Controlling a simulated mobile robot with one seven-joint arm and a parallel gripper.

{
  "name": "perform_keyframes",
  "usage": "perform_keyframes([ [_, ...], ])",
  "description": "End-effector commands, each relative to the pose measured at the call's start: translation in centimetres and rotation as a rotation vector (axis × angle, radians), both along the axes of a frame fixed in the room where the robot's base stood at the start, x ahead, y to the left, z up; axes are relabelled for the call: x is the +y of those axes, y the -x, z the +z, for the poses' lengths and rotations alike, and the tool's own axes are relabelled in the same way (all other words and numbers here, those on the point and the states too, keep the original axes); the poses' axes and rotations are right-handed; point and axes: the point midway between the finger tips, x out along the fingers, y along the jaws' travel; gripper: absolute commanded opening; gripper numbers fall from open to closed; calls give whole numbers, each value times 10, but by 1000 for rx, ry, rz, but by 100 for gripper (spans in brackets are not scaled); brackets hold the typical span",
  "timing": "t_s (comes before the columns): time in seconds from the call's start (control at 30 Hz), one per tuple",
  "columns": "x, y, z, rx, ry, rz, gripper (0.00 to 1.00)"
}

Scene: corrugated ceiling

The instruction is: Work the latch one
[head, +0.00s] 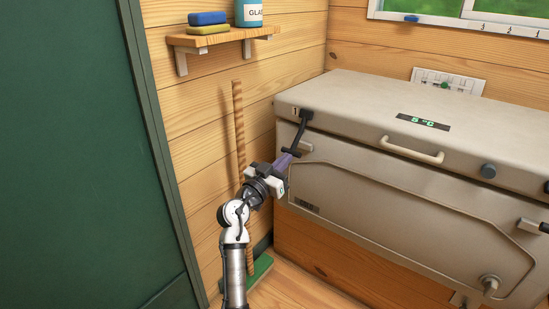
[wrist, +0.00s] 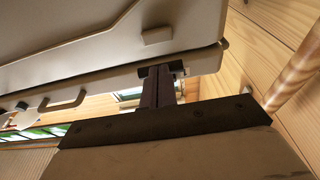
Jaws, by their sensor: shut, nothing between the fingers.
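Latch one is a black lever (head: 302,132) at the left end of the pale chest's front, beside a small "1" label (head: 296,111). It hangs from the lid edge down and slightly left, ending in a short crossbar. My gripper (head: 287,158) is at that lower end, with its purple fingers shut and empty. In the wrist view the shut fingers (wrist: 163,92) reach up to a black bar (wrist: 150,71), which appears to be the latch's end. I cannot tell whether they touch. The fingers hide part of the latch there.
The chest (head: 400,190) has a closed lid with a handle (head: 412,150) and a display (head: 422,122). Another latch (head: 534,227) is at the right. A broom with a wooden stick (head: 239,125) leans on the wall behind my arm. A green door (head: 75,150) is at left, a shelf (head: 222,38) above.

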Motion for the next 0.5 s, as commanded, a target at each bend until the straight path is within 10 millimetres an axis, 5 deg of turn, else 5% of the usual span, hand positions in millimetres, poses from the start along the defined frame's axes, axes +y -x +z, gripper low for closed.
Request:
perform_keyframes([
  [0.5,-18,-28,-28,2,-4,-2,0],
])
